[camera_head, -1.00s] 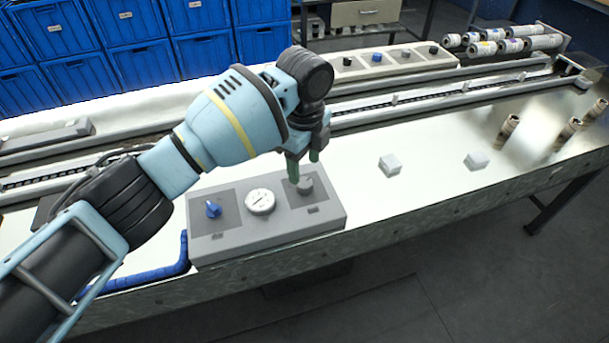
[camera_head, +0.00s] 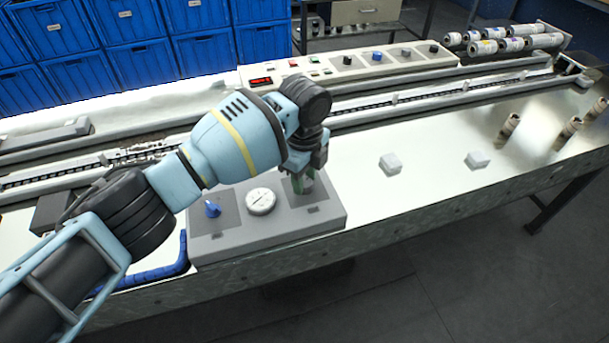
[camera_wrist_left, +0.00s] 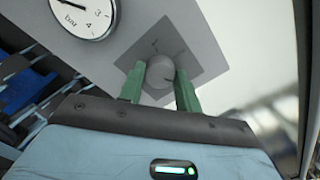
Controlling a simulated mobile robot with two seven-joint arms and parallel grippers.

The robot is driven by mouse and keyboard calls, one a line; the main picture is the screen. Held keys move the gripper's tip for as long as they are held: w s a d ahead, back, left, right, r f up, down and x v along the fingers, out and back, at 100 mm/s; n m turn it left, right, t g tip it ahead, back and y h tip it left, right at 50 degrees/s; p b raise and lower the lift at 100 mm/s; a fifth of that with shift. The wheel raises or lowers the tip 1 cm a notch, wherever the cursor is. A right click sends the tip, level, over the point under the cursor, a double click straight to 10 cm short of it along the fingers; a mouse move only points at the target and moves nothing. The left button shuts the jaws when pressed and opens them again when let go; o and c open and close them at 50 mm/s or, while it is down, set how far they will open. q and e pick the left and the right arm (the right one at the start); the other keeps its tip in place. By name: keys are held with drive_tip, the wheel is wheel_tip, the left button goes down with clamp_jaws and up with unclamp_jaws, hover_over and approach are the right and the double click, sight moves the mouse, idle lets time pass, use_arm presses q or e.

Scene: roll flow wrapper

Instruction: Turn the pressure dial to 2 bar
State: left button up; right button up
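The grey pressure dial (camera_wrist_left: 160,71) sits on a dark square plate on the grey control box (camera_head: 240,236). In the head view the dial is mostly hidden by my left gripper (camera_head: 303,184). In the left wrist view the gripper's two green fingers (camera_wrist_left: 160,82) stand on either side of the dial and appear to touch it, closed on its sides. The round white gauge (camera_head: 261,201) is left of the dial. Its face in the left wrist view (camera_wrist_left: 84,12) shows "bar", 3 and 4, partly cut off, with a dark needle towards the left. My right gripper is out of view.
A blue knob (camera_head: 212,209) is on the box's left side. Two small white blocks (camera_head: 390,163) (camera_head: 478,160) and brown rolls (camera_head: 508,130) stand to the right on the bench. A conveyor and another control panel (camera_head: 340,67) lie behind. The bench's front edge is close.

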use_arm(q)
drive_tip(key=shift+c, duration=0.8)
drive_tip(key=shift+r+n+p, duration=0.2)
drive_tip(key=shift+n+p, duration=0.35)
drive_tip(key=shift+n, duration=0.05)
drive_tip(key=n+p, duration=0.2)
drive_tip(key=n, duration=0.1)
drive_tip(key=shift+r, duration=0.1)
drive_tip(key=n+p, duration=0.1)
drive_tip(key=n, duration=0.2)
drive_tip(key=shift+d+n, duration=0.1)
drive_tip(key=shift+n, duration=0.3)
drive_tip(key=shift+n+p, duration=0.5)
drive_tip(key=shift+n, duration=1.3)
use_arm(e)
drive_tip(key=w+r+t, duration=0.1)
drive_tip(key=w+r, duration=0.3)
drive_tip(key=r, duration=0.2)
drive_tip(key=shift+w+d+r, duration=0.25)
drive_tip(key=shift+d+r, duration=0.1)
use_arm(q)
drive_tip(key=shift+f, duration=0.2)
drive_tip(key=o, duration=1)
